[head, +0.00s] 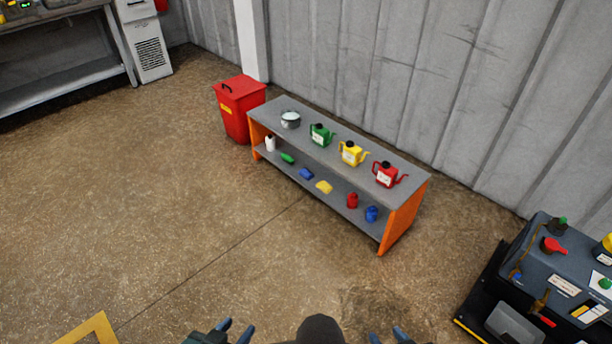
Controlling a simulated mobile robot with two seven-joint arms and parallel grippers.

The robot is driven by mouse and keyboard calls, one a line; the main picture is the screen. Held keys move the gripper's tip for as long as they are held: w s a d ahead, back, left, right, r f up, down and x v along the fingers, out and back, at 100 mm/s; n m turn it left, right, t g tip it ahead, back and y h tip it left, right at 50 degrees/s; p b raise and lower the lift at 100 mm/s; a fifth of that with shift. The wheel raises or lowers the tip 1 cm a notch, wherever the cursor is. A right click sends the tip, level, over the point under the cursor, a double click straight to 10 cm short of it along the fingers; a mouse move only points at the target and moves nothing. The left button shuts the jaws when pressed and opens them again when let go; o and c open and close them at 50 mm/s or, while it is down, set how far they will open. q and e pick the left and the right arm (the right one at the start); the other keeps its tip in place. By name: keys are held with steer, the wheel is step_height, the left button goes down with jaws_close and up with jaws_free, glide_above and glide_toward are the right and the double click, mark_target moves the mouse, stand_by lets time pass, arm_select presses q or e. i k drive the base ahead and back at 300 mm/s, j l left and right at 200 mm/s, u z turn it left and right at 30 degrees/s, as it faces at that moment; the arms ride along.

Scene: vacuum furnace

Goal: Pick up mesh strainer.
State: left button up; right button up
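A round, silvery-grey bowl-shaped thing, which looks like the mesh strainer (290,120), sits on the top board of the low shelf (268,108), near its left end. Its mesh is too small to make out. My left gripper (236,327) is at the bottom edge of the view, its two blue fingertips apart, with nothing seen between them. My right gripper (387,335) is also at the bottom edge, partly cut off, its blue fingertips apart. Both grippers are far from the strainer, with open floor between.
Green (320,135), yellow (352,153) and red (388,174) cans stand right of the strainer. Several small items lie on the lower board. A red bin (238,105) stands left of the shelf. A dark machine (560,275) is at the right. The floor before the shelf is clear.

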mark_target(560, 224)
steer(key=z, duration=1.7)
steer(key=u, duration=1.9)
steer(key=z, duration=1.9)
